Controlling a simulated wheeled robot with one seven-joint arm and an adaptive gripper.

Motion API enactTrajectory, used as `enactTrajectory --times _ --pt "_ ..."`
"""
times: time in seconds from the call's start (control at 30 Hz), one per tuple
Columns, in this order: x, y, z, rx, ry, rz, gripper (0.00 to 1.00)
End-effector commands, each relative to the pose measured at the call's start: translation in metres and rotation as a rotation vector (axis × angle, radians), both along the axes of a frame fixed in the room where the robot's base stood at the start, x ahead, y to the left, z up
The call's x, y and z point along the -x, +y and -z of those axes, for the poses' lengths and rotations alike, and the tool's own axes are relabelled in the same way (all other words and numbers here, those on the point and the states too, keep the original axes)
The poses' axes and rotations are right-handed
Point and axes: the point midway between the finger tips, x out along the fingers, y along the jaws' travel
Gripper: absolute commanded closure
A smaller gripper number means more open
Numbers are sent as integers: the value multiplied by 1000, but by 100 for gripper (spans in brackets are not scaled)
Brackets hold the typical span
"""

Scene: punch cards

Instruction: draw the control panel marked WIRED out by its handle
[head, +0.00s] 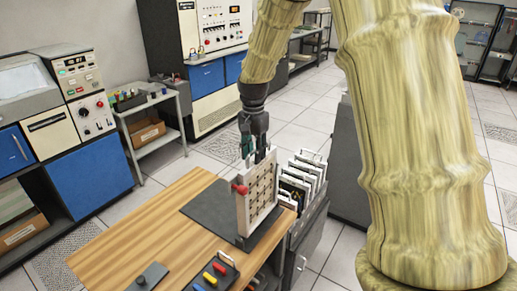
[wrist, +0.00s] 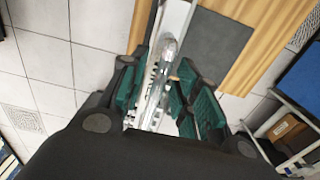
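My gripper (head: 259,156) points down over the top edge of an upright pale panel frame (head: 258,200) with a grid of dark cells and a red knob (head: 239,188). It also shows in the wrist view (wrist: 165,80), with green-padded fingers apart on either side of a thin pale panel edge (wrist: 152,100) and a shiny metal part. I cannot tell whether the fingers touch it. Several white panels with handles (head: 302,176) stand in a rack just right of the frame. The WIRED marking is not readable on any panel.
The frame stands at the right edge of a wooden table (head: 140,230) with a dark mat (head: 208,212). A tray (head: 213,273) with coloured handles and a small dark block (head: 148,277) lie at the front. A grey cabinet (head: 345,165) stands behind the rack.

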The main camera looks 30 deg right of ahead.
Motion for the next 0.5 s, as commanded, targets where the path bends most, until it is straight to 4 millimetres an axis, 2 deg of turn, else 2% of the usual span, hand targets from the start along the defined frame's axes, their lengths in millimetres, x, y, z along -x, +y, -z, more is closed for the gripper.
enactTrajectory --times 0.03,0.13,0.5 --pt "0 0 0 0 0 0 82" --pt "0 -1 0 0 0 1 100" --pt "-1 -1 -3 1 -4 0 100"
